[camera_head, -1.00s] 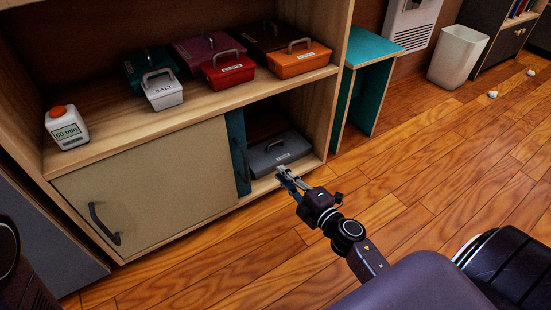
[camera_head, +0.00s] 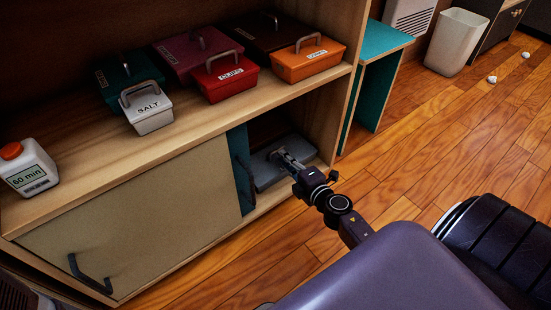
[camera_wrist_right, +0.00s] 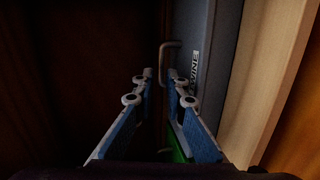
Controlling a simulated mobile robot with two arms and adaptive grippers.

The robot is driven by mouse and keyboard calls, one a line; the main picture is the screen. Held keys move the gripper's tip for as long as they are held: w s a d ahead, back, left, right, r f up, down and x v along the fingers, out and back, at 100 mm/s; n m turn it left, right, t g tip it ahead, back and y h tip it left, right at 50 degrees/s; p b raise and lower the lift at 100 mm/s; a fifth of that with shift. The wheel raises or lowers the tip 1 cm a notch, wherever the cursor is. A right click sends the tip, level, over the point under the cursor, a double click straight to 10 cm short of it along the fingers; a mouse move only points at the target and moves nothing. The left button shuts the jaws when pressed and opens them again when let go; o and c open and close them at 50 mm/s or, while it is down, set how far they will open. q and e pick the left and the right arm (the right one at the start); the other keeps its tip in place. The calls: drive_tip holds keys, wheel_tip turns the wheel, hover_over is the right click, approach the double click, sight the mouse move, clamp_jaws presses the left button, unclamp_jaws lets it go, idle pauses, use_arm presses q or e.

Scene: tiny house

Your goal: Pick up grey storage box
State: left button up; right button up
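The grey storage box (camera_head: 268,178) sits in the lower right opening of the shelf unit, partly covered by my right gripper. My right gripper (camera_head: 279,156) reaches into the opening above the box. In the right wrist view, its two blue-padded fingers (camera_wrist_right: 161,74) stand apart with nothing between them. The box (camera_wrist_right: 200,30) shows beyond them with a partly hidden label ending in "WINE". Its handle (camera_wrist_right: 163,62) lies just past the fingertips, roughly in line with the gap. I cannot tell whether the fingers touch it. My left gripper is not in view.
A sliding door (camera_head: 140,215) covers the left of the lower compartment; its teal edge panel (camera_head: 240,168) stands close beside the gripper. Several labelled boxes, such as the orange one (camera_head: 310,65), sit on the shelf above. Open wooden floor (camera_head: 430,150) lies right.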

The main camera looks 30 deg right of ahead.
sight(276, 150)
drive_tip(key=shift+w+f, duration=0.15)
drive_tip(key=shift+w, duration=0.35)
drive_tip(key=w+b, duration=0.1)
drive_tip(key=w, duration=0.1)
drive_tip(key=w+f, duration=0.1)
drive_tip(key=w, duration=0.1)
drive_tip(key=shift+w+d+b, duration=0.2)
drive_tip(key=shift+w+b, duration=0.1)
drive_tip(key=shift+b, duration=0.05)
drive_tip(key=shift+c, duration=0.2)
clamp_jaws()
drive_tip(key=shift+r, duration=0.1)
